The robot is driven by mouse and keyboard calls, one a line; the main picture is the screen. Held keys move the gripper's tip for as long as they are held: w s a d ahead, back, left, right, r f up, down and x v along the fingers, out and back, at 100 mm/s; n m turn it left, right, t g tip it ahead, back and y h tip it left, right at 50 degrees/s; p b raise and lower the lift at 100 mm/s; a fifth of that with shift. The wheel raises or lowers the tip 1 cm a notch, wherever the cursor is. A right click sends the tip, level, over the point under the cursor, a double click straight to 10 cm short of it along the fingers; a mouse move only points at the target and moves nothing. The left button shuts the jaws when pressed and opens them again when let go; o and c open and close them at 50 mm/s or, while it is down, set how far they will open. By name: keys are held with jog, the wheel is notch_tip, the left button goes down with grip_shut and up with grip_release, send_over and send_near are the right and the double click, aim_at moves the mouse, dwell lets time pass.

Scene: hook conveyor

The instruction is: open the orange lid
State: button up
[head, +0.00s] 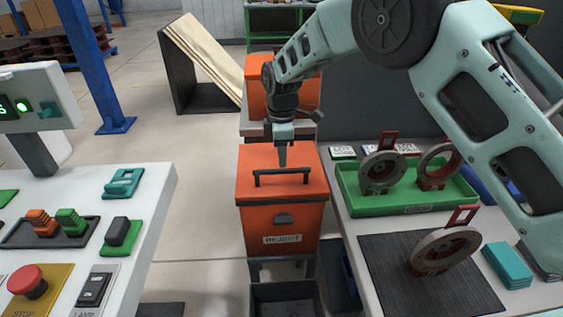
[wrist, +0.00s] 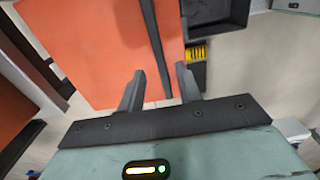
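The orange lid (head: 255,192) lies closed on the orange bin (head: 255,222) labelled REJECT, in the middle of the head view. A black bar handle (head: 268,180) stands on the lid. My gripper (head: 283,163) points down over the lid, its tips close to the handle bar. In the wrist view the lid (wrist: 90,55) fills the upper left, and my gripper (wrist: 160,69) is open. The handle (wrist: 152,35) runs down the picture, its lower end between the two fingers. Neither finger clearly touches it; the height gap is hard to judge.
At right, a table bears a green tray (head: 410,205) with wheel-like parts and a dark mat (head: 385,270). At left is a white control desk (head: 150,190) with a red stop button (head: 27,280). Another orange bin (head: 256,95) stands behind my wrist. A dark crate (head: 285,293) sits below.

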aim_at(282, 169)
jog(key=shift+f, duration=2.1)
jog(key=shift+c, duration=0.3)
